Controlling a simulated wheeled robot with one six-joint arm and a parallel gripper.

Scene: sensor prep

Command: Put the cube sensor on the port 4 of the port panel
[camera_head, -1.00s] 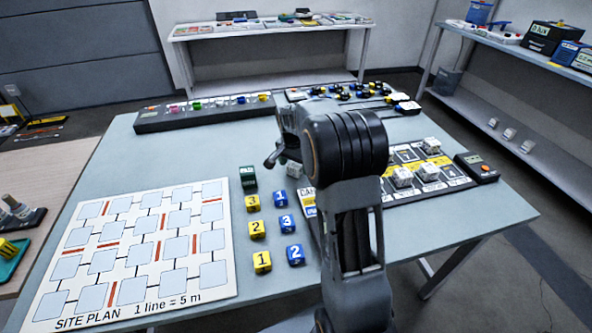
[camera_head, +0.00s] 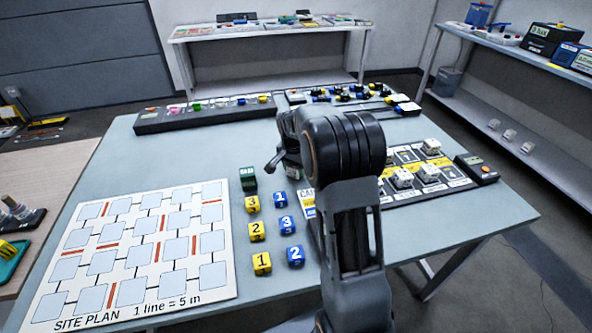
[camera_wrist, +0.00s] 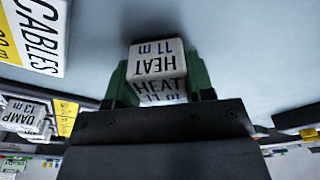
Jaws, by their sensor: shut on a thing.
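A white cube sensor (camera_wrist: 157,62) labelled HEAT 11 m shows in the wrist view. My gripper (camera_wrist: 158,88) is shut on it, with green finger pads on both sides. In the head view my arm hides most of the gripper and cube, just behind the numbered cubes. The port panel (camera_head: 416,192) lies right of my arm, dark with yellow label strips. Several white cubes (camera_head: 402,178) sit on it. My arm hides its left part, and I cannot read which port is 4. The held cube is apart from the panel.
Yellow cubes (camera_head: 257,231) and blue cubes (camera_head: 295,255) stand left of my arm, with a green cube (camera_head: 248,178) behind. A site plan board (camera_head: 140,251) covers the table's left. A dark orange-buttoned device (camera_head: 476,168) adjoins the panel's right. A long dark rack (camera_head: 205,112) lies behind.

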